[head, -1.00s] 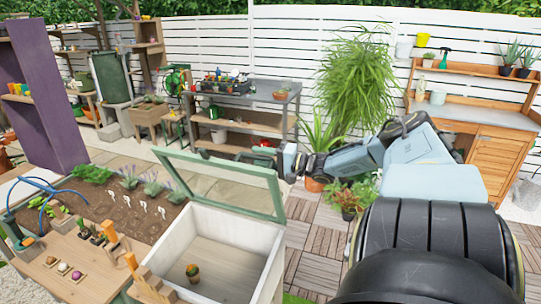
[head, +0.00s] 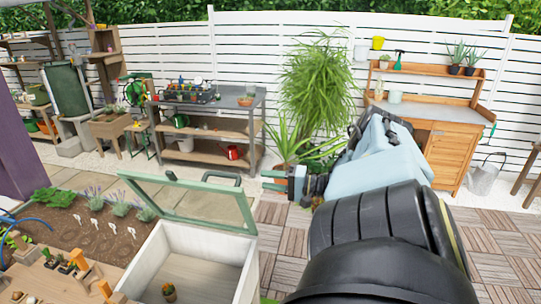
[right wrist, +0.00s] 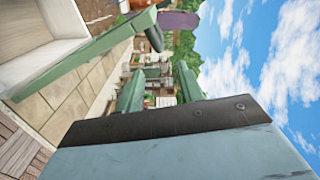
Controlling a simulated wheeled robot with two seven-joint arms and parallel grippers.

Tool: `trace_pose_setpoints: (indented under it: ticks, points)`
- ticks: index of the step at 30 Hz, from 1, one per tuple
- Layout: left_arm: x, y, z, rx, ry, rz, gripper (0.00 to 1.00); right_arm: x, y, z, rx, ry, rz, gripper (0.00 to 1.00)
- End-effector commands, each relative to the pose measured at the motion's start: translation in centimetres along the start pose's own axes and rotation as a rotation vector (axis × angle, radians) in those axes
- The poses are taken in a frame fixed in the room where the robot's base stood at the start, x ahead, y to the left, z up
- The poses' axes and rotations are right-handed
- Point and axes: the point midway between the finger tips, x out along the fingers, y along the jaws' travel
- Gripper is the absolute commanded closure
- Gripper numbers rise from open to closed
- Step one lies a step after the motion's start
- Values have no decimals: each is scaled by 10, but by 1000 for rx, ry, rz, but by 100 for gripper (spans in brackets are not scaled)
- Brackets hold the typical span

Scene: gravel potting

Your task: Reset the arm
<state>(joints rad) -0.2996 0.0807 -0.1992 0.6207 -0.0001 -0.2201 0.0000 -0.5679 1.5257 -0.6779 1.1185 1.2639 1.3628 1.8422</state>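My right arm reaches in from the lower right of the head view, over the paved floor. Its gripper (head: 266,180) points left, just right of the raised green lid frame (head: 195,208). In the right wrist view the two green fingers of this gripper (right wrist: 158,82) stand apart with nothing between them. My left gripper is not in view. The white cold frame box (head: 150,262) stands open below the lid, with a small potted cactus (head: 169,292) inside it.
A grey metal shelf bench (head: 215,105) stands behind, with a red watering can (head: 233,152) on it. A wooden potting bench (head: 450,145) is at the right. A tall bamboo plant (head: 318,80) stands by the white fence. The wooden deck (head: 490,225) at the right is mostly clear.

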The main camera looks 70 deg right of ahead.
Motion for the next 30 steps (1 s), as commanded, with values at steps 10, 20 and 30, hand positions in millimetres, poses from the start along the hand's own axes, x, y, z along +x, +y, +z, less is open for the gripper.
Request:
trace_pose_setpoints:
  ticks: [10, 20, 30]
  points:
    - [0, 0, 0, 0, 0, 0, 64, 0, 0, 0, 0, 0, 0, 62]
    - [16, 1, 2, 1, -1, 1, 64, -12, 58, 19, -85, 23, 80, 62]
    - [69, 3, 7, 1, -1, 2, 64, -63, 283, 130, -500, -37, 478, 62]
